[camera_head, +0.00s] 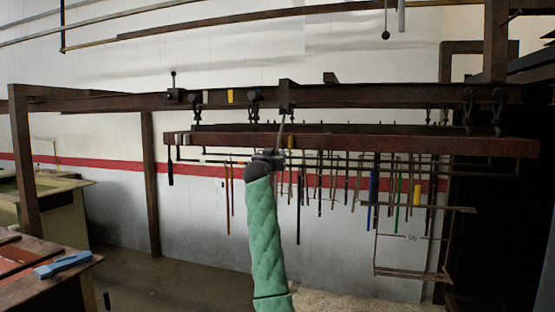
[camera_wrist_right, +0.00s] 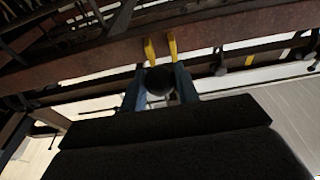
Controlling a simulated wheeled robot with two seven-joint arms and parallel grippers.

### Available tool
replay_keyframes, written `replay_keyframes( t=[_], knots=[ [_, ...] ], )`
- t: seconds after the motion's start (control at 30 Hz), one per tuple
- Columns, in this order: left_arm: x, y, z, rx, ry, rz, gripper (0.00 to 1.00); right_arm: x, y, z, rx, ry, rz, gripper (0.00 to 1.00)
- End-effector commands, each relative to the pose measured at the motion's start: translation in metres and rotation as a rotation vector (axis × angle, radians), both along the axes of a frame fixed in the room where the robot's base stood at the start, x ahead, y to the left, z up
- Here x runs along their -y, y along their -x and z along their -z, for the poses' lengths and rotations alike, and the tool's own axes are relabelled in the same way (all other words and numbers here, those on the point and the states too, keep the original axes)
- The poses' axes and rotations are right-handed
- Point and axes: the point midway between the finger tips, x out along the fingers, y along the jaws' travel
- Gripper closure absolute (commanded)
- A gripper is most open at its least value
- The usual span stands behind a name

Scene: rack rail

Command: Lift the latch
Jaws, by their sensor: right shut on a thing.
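My right gripper (camera_head: 268,158) is at the end of the green-sleeved arm, just below the brown rack beam. In the right wrist view, its two blue-grey fingers (camera_wrist_right: 158,88) sit on either side of a black ball knob (camera_wrist_right: 160,80) and are shut on it. In the head view a thin rod (camera_head: 281,132) rises from the gripper towards a bracket (camera_head: 286,95) on the upper rail. The rod appears to be the latch lever, but the gripper hides its lower end. My left gripper is not in view.
The upper brown rail (camera_head: 360,96) spans the scene, with the lower rack beam (camera_head: 480,144) hanging under it. Several thin rods hang below. A wire frame (camera_head: 410,272) hangs at the right. A bench with a blue object (camera_head: 62,264) stands at the left.

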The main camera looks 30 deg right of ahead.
Motion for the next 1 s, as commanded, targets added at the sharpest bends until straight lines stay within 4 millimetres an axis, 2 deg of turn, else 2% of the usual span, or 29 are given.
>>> replay_keyframes(
  t=[0.33,0.7,1.0],
  knots=[
    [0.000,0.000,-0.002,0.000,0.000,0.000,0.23,-0.009,0.007,-0.010,0.002,0.001,-0.001,0.82],
    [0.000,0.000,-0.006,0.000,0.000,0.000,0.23,-0.024,0.020,-0.032,0.003,0.000,-0.002,0.82],
    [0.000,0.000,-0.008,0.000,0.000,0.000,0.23,-0.029,0.024,-0.039,0.002,0.001,-0.001,0.82]
  ],
)
